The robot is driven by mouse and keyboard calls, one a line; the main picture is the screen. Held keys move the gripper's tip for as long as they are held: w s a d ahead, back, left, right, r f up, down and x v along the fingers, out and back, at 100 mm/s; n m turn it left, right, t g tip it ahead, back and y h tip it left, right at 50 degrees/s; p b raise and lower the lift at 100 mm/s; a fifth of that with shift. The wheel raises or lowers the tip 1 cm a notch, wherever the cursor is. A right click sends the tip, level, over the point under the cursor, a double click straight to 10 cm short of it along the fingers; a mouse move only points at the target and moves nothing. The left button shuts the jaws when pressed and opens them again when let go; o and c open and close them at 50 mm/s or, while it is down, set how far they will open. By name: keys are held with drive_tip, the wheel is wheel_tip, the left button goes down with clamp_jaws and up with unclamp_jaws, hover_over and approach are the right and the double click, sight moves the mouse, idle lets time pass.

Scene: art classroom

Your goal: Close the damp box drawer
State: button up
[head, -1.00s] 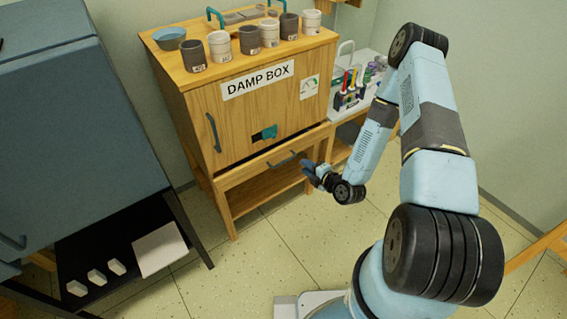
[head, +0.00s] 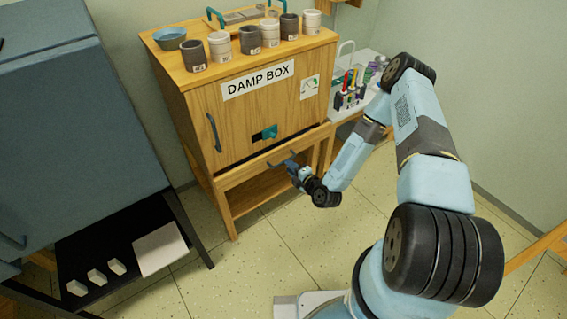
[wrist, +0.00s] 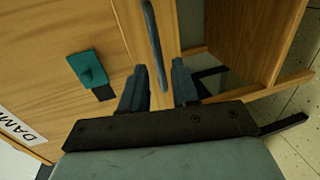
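The damp box (head: 240,105) is a wooden cabinet with a "DAMP BOX" label in the head view. Its drawer (head: 237,179) is a shallow wooden front below the door, with a dark gap along its top edge, so it looks slightly pulled out. The drawer's grey bar handle (head: 279,163) also shows in the wrist view (wrist: 153,38). My gripper (wrist: 158,84) is open at one end of the handle, with the handle's end between the fingertips and gaps showing beside it. In the head view my gripper (head: 292,166) is just in front of the drawer, partly covering the handle.
Several pots (head: 250,41) and a blue bowl (head: 170,38) stand on the cabinet top. A teal latch (head: 269,131) is on the door. A side table with tools (head: 349,95) stands at right. A dark grey unit (head: 70,100) is at left. The floor in front is clear.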

drive_tip(key=shift+x, duration=2.6)
clamp_jaws()
drive_tip(key=shift+d+f, duration=0.1)
